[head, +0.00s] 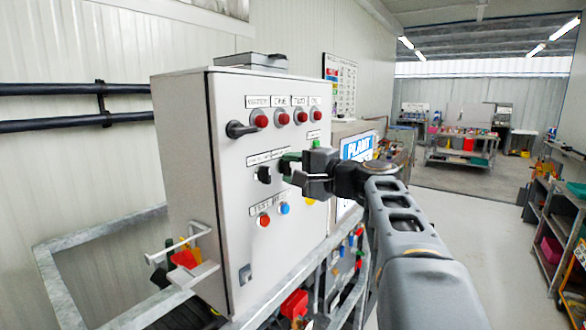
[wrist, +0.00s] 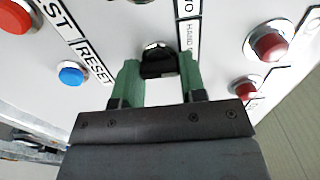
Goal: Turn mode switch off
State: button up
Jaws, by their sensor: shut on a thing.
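A grey control cabinet (head: 235,180) stands in the middle of the head view, its front panel carrying labelled controls. My gripper (head: 290,167) reaches the panel from the right and is shut on a black rotary switch. In the wrist view, the black switch knob (wrist: 158,61) sits between the green fingertips of my gripper (wrist: 160,80). A label strip beside it reads partly "HAND". The fingers hide part of the switch, and I cannot read its setting. Another black switch (head: 263,175) is just left of my gripper in the head view.
A red button (head: 263,220) and a blue button (head: 284,208) are below; the blue RESET button (wrist: 70,74) shows in the wrist view. A metal rail frame (head: 50,280) surrounds the cabinet's base.

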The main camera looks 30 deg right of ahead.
jog(key=o, duration=0.9)
jog(key=b+v, duration=0.2)
jog(key=v, duration=1.2)
jog(key=shift+w, duration=0.1)
